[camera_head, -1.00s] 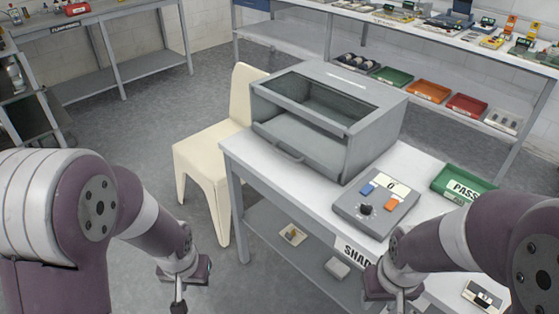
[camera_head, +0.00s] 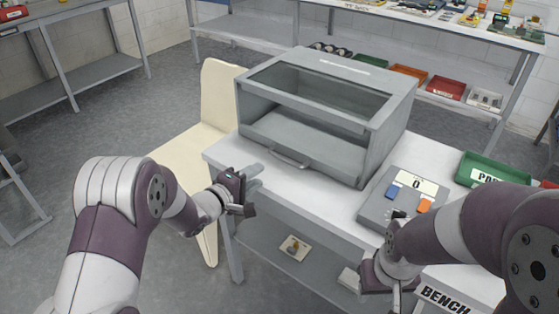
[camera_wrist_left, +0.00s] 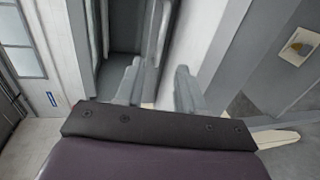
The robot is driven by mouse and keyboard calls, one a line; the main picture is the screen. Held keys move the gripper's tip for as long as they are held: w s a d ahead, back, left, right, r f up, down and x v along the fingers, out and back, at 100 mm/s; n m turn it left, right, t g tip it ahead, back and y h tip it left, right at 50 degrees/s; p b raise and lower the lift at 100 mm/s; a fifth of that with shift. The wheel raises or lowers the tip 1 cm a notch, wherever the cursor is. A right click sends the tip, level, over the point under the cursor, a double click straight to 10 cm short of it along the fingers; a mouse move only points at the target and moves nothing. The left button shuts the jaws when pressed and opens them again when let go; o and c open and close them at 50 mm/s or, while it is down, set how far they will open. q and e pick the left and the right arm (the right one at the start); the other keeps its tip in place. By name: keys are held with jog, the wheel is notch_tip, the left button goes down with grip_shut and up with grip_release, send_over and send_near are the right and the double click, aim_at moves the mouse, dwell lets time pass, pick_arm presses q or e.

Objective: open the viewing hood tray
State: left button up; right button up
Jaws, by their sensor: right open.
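The viewing hood (camera_head: 330,105) is a grey box with a dark window on top, standing on the white bench. Its tray (camera_head: 318,150) shows as a sloping grey panel at the front, with a bar handle (camera_head: 290,159) at its lower edge. My left gripper (camera_head: 255,176) is just left of the handle, beside the bench's left corner, and apart from the handle. In the left wrist view its two fingers (camera_wrist_left: 158,84) are spread with nothing between them. My right gripper (camera_head: 388,291) hangs low in front of the control box, open, its fingers partly cut off.
A control box (camera_head: 392,211) with a display, blue and orange buttons and a knob sits right of the hood. A green tray (camera_head: 470,176) lies farther right. A cream chair (camera_head: 217,95) stands close on the left. A lower shelf (camera_head: 270,242) runs under the bench.

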aim_at(280, 172)
pick_arm(q)
jog(key=b+x, duration=0.1)
jog(key=x, duration=1)
jog(key=shift+w+f, duration=0.1)
jog(key=shift+w, duration=0.1)
grip_shut()
